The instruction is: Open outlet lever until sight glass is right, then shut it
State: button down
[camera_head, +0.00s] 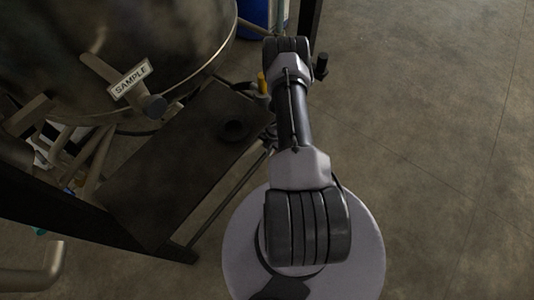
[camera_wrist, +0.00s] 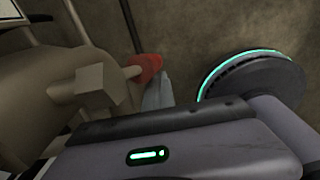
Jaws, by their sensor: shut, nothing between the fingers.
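In the wrist view, a red handle or cap (camera_wrist: 146,69) sticks out from a pale beige pipe body with a square block (camera_wrist: 96,88). I cannot tell whether it is the outlet lever. My gripper's pale grey fingers (camera_wrist: 158,93) show just below the red piece, close to it in the picture; contact is unclear. The fingers are together with nothing seen between them. In the head view the gripper is hidden behind my arm. A small yellow upright piece (camera_head: 262,83) stands beside the arm's far end. I cannot make out the sight glass in either view.
A large dark metal vessel (camera_head: 160,35) with a "SAMPLE" tag (camera_head: 130,79) fills the upper left. Pipes and a frame bar lie left. The concrete floor (camera_head: 440,150) at right is clear.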

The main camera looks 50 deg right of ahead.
jog(key=shift+d+f+h, duration=0.2)
jog(key=shift+d+h, duration=0.2)
jog(key=shift+h, duration=0.2)
dwell(1.6)
jog(key=shift+r, duration=0.1)
